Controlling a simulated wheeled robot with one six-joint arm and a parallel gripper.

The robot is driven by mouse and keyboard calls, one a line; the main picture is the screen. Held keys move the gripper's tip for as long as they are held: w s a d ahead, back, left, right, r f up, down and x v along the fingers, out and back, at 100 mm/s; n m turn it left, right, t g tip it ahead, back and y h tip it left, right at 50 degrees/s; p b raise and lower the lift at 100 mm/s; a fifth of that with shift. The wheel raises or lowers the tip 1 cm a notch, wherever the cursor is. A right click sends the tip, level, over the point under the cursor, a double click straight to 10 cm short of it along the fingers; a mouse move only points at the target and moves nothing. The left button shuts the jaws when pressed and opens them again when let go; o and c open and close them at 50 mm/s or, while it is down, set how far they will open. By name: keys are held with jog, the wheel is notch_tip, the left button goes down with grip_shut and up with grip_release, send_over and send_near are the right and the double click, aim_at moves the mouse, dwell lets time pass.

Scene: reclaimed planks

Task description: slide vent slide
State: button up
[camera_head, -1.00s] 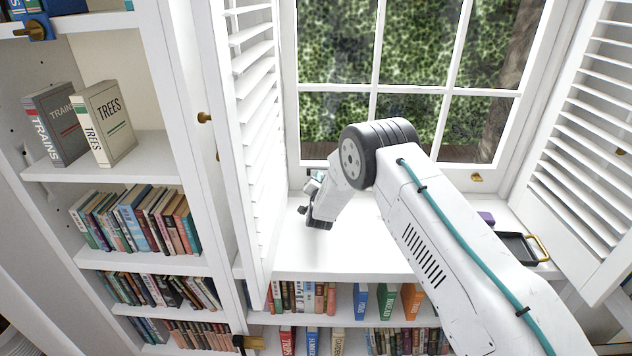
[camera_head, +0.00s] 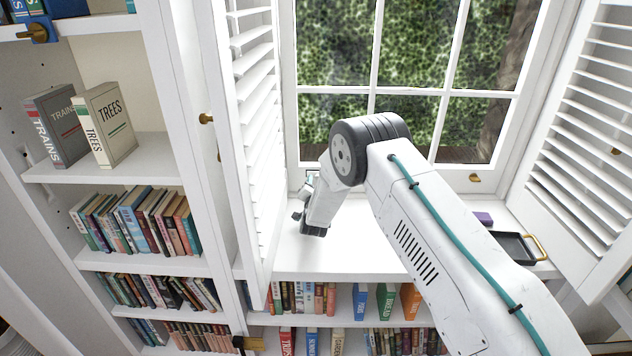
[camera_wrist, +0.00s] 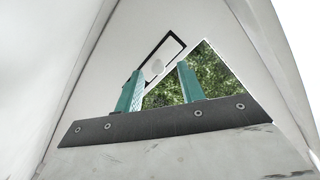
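In the wrist view, a white vent plate (camera_wrist: 170,50) with a dark outline sits on the white window frame. A pale round knob (camera_wrist: 157,67) is on it, seen between my gripper's two teal fingers. My gripper (camera_wrist: 160,68) is open, its fingers apart on either side of the knob in the picture; I cannot tell whether they touch it. In the head view, my gripper (camera_head: 310,180) is at the lower left of the window, above the sill and beside the left shutter. The vent is mostly hidden there.
The left louvred shutter (camera_head: 255,120) stands close to my gripper. The white sill (camera_head: 350,250) is clear in the middle. A black tray with a brass handle (camera_head: 515,247) and a purple block (camera_head: 483,218) lie at its right. Bookshelves (camera_head: 165,260) stand at left.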

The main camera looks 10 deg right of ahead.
jog(key=s, duration=0.5)
jog(key=shift+a, duration=0.4)
jog(key=shift+w, duration=0.1)
jog(key=s+d+r+n+g+y, duration=0.2)
jog(key=s+r+g, duration=0.1)
jog(key=r, duration=0.7)
jog(key=s+d+r+n+g+y, duration=0.1)
jog(key=s+r+g, duration=0.15)
jog(key=r, duration=0.75)
jog(key=s+d+r+n+g+y, duration=0.1)
jog(key=s+d+r+n+g, duration=0.15)
jog(key=s+r, duration=0.6)
jog(key=s+d+n+g, duration=0.1)
jog(key=s+d+g, duration=0.2)
jog(key=s, duration=1.2)
jog(key=s+d+r+n+g, duration=0.1)
jog(key=s+d+g, duration=0.1)
jog(key=s, duration=1.3)
jog(key=s+d+r+n+g+h, duration=0.1)
jog(key=s+d+g, duration=0.2)
jog(key=s, duration=1.2)
jog(key=shift+s+d+r+g, duration=0.25)
jog(key=shift+s+d+g, duration=0.1)
jog(key=shift+d, duration=0.6)
